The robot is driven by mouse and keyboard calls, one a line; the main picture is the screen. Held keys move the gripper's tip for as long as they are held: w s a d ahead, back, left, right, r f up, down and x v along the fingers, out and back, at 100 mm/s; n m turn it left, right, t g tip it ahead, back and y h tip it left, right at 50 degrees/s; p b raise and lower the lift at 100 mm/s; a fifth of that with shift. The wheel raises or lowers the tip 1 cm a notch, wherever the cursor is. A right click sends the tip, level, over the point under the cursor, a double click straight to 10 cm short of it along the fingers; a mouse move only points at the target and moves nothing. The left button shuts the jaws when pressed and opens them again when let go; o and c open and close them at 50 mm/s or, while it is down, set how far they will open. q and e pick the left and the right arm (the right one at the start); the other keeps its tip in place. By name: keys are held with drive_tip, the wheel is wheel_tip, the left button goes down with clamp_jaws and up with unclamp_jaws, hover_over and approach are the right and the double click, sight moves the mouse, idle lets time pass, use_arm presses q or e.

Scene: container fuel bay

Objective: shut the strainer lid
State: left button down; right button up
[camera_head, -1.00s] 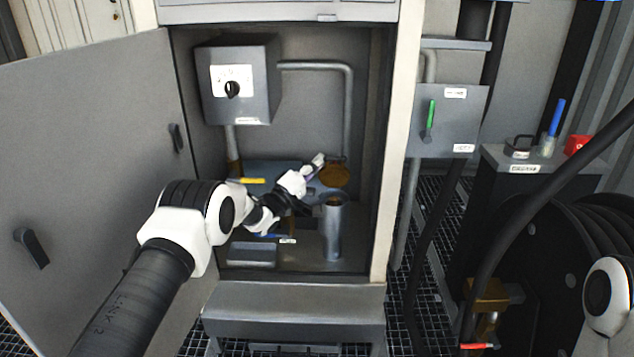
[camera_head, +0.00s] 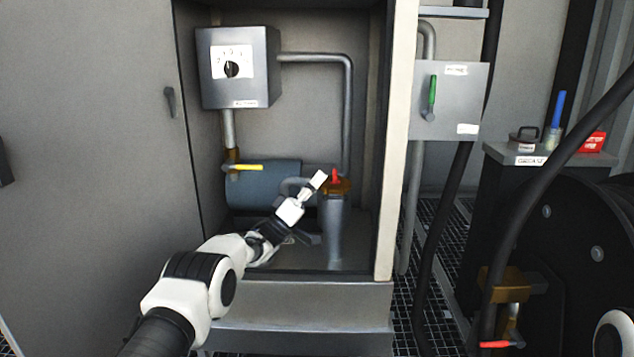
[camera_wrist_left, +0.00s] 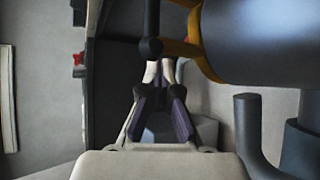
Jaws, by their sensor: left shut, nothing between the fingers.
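The strainer is an upright grey cylinder (camera_head: 335,232) in the open cabinet. Its brass-brown lid (camera_head: 343,187) appears to lie flat across the top, with a small red part (camera_head: 336,175) standing above it. Whether it sits fully down cannot be told. My left gripper (camera_head: 320,179) is just left of the lid, shut and empty; whether it touches cannot be told. In the left wrist view my left gripper (camera_wrist_left: 163,72) points away, beside a large dark cylinder (camera_wrist_left: 262,42) with brass brackets at its end. My right gripper is out of view.
A grey dial box (camera_head: 238,68) and a bent pipe (camera_head: 347,110) are above. The cabinet frame (camera_head: 397,160) stands close on the right; its door (camera_head: 90,190) is open left.

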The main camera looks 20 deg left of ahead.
use_arm(q)
drive_tip(key=shift+s+f+b, duration=0.2)
drive_tip(key=shift+f+b, duration=0.55)
drive_tip(key=shift+f, duration=0.95)
drive_tip(key=shift+f, duration=0.2)
